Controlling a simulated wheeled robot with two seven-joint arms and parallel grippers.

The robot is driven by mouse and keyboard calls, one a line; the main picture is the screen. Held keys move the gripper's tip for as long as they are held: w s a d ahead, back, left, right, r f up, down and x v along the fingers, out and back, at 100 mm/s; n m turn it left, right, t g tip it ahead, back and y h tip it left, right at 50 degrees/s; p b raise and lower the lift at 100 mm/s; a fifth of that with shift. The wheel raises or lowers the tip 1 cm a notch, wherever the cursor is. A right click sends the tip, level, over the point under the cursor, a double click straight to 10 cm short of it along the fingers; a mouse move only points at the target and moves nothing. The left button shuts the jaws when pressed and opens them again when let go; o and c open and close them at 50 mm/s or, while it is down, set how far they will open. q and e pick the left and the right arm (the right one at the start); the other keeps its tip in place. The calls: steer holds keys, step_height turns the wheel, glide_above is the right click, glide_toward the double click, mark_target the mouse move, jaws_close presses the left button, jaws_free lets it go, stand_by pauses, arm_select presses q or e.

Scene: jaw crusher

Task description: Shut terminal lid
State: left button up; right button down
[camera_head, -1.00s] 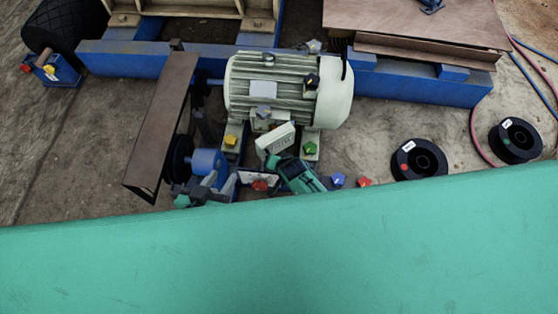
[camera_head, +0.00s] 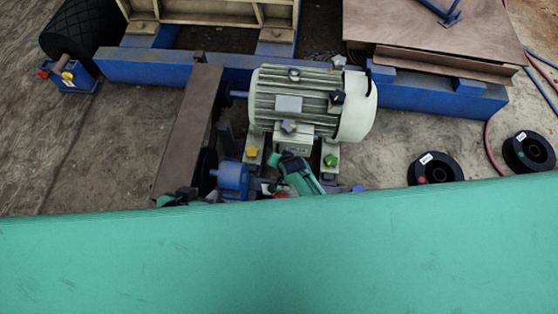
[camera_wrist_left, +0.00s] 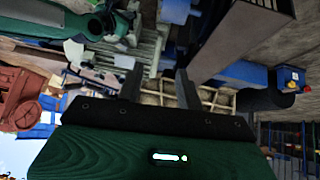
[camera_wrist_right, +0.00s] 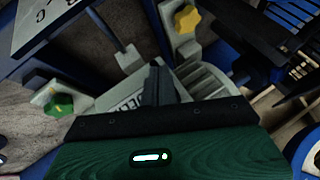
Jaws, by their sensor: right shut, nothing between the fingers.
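The pale motor (camera_head: 310,103) stands in the middle of the head view. Its lettered terminal box and lid (camera_head: 292,143) are on the near side; I cannot tell whether the lid sits flush. My right gripper (camera_head: 277,158) is shut and empty at the box's near side. In the right wrist view its fingers (camera_wrist_right: 155,84) are together in front of the lettered terminal face (camera_wrist_right: 126,101). My left gripper (camera_head: 184,196) is left of the box, mostly hidden by the green surface. In the left wrist view its fingers (camera_wrist_left: 158,85) stand apart with nothing between them.
A yellow knob (camera_head: 251,151) and a green knob (camera_head: 330,160) flank the terminal box. A long brown guard (camera_head: 188,130) and a blue cylinder (camera_head: 233,176) lie left of it. Blue beams (camera_head: 430,97) run behind. Two black spools (camera_head: 436,168) (camera_head: 528,152) rest on open ground at right.

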arm_select(q)
steer(key=shift+a, duration=0.1)
arm_select(e)
steer(key=shift+w+a, duration=0.1)
steer(key=shift+w, duration=0.15)
steer(key=shift+r, duration=0.1)
